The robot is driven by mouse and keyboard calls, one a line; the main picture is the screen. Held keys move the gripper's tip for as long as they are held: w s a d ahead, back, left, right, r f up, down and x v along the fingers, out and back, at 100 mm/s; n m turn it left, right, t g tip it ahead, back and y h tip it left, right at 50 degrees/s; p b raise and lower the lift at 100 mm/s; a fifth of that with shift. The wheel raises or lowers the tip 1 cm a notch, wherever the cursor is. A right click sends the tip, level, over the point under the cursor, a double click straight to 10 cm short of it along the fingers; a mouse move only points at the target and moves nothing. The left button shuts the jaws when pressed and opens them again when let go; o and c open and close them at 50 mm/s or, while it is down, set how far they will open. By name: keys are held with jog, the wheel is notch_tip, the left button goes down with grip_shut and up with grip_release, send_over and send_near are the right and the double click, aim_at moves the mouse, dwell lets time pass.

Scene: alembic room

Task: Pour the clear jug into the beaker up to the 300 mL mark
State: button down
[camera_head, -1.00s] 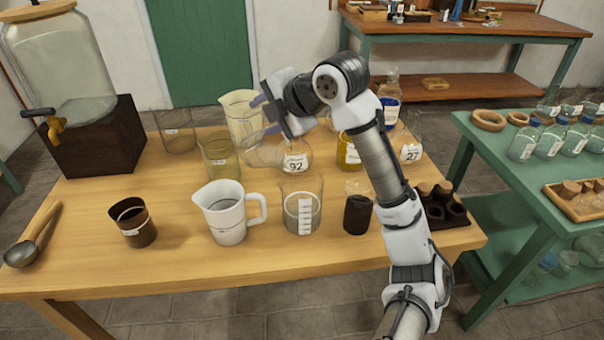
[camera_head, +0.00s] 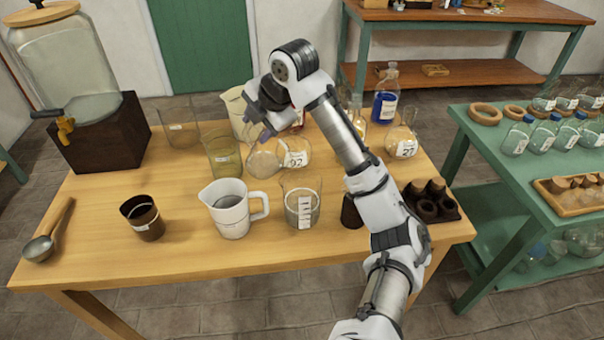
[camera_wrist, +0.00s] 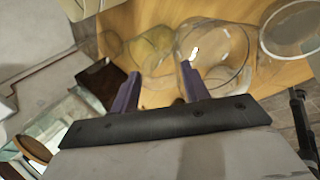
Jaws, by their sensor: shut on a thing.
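My gripper (camera_head: 260,127) is at the back middle of the table, shut on the clear jug (camera_head: 263,163). The grip itself is hard to make out. The beaker (camera_head: 289,187) with a white scale strip stands upright at the front middle, right of the white jug. Its scale numbers are too small to read, and its level is unclear.
The white measuring jug (camera_head: 230,208), brown cup (camera_head: 143,217) and ladle (camera_head: 42,246) stand or lie in front. The flask (camera_head: 296,153), yellowish beaker (camera_head: 223,155) and cream jug (camera_head: 235,108) crowd the gripper. A dispenser (camera_head: 65,60) is at the left. The front edge is clear.

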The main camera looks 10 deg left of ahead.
aim_at(248, 123)
jog(key=shift+w+a+f+g+h+p, duration=0.4)
jog(key=shift+a+f+h+p, duration=0.25)
jog(key=shift+p, duration=0.45)
jog(key=p, duration=0.1)
jog(key=a+h+p, duration=0.1)
jog(key=shift+w+r+p, duration=0.25)
jog(key=shift+w+p, duration=0.05)
jog(key=shift+p, duration=0.1)
jog(key=shift+w+a+f+g+h+p, duration=0.3)
jog(key=shift+g+p, duration=0.2)
jog(key=shift+p, duration=0.3)
jog(key=p, duration=0.1)
jog(key=a+h+p, duration=0.1)
jog(key=shift+w+r+g+p, duration=0.15)
jog(key=shift+w+g+p, duration=0.1)
jog(key=shift+g+p, duration=0.05)
jog(key=shift+w+a+f+g+h, duration=0.3)
jog(key=shift+a+h, duration=0.1)
jog(key=shift+h, duration=0.15)
jog(key=shift+w+a+f+g+h, duration=0.25)
jog(key=shift+a+g+h, duration=0.1)
jog(key=shift+h, duration=0.15)
jog(key=shift+s+r, duration=0.1)
jog(key=shift+r, duration=0.05)
